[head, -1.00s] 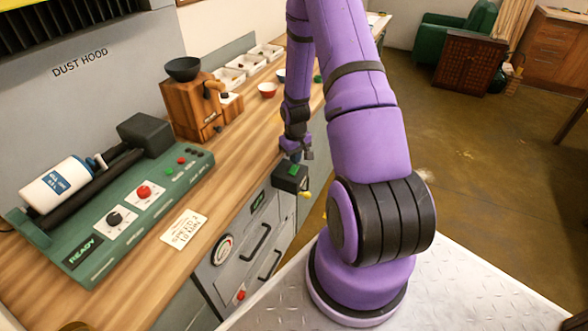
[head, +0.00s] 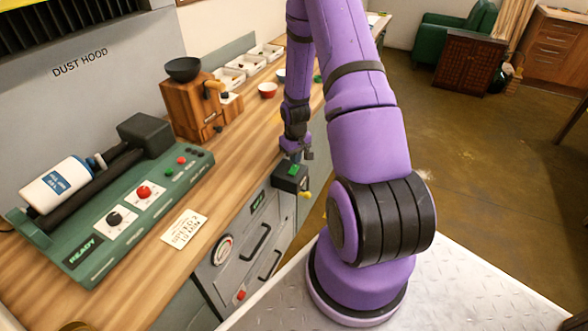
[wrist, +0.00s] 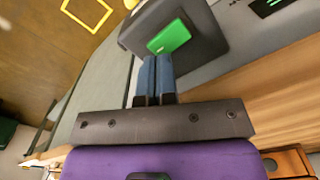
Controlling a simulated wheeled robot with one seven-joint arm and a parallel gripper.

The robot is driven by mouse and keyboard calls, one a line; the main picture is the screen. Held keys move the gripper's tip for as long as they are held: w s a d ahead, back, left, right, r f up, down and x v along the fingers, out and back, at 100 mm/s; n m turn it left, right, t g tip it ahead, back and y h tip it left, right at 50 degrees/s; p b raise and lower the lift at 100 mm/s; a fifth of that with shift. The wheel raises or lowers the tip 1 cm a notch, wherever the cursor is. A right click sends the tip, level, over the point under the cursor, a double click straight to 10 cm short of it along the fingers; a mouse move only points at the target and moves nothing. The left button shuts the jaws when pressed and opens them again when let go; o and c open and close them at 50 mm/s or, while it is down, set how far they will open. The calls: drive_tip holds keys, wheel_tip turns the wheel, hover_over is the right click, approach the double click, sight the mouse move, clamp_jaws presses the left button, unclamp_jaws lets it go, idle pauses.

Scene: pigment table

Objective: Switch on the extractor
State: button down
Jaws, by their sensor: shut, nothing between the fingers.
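A dark switch box (head: 290,179) sticks out from the front of the grey cabinet, below the counter edge. It carries a green button (head: 293,170), which also shows large in the wrist view (wrist: 169,37). My gripper (wrist: 155,58) is shut and empty, its two blue fingers side by side. The fingertips point at the box and end close to the lower left edge of the green button in that view. I cannot tell whether they touch it. In the head view my gripper (head: 298,157) is small, just above the box. The dust hood (head: 80,63) is at the left.
A green machine (head: 125,215) with a white jar (head: 60,185), a wooden mill (head: 195,108), a card (head: 184,229) and small bowls stand on the wooden counter (head: 150,275). Drawer handles and a dial (head: 223,249) are on the cabinet front. The floor (head: 470,150) to the right is clear.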

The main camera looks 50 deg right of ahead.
drive_tip(key=shift+f, duration=1.15)
idle(0.6)
drive_tip(key=shift+r, duration=3.5)
wheel_tip(320, 180, up, 14)
drive_tip(key=t+h, duration=0.1)
hover_over(295, 167)
drive_tip(key=w+a, duration=0.2)
drive_tip(key=a, duration=0.3)
drive_tip(key=s+a+r+n+t, duration=0.1)
drive_tip(key=a+r, duration=0.3)
drive_tip(key=r, duration=0.2)
drive_tip(key=s+a+r, duration=0.2)
drive_tip(key=a+r, duration=0.1)
drive_tip(key=r, duration=0.4)
drive_tip(key=s+a+r+t, duration=0.1)
drive_tip(key=s+a+r, duration=0.5)
drive_tip(key=s, duration=0.3)
drive_tip(key=s+a+r+n+t+y, duration=0.1)
drive_tip(key=s+a+r+t, duration=0.1)
drive_tip(key=s+a+r, duration=0.5)
drive_tip(key=s+r, duration=0.1)
drive_tip(key=s, duration=0.1)
drive_tip(key=shift+s, duration=0.35)
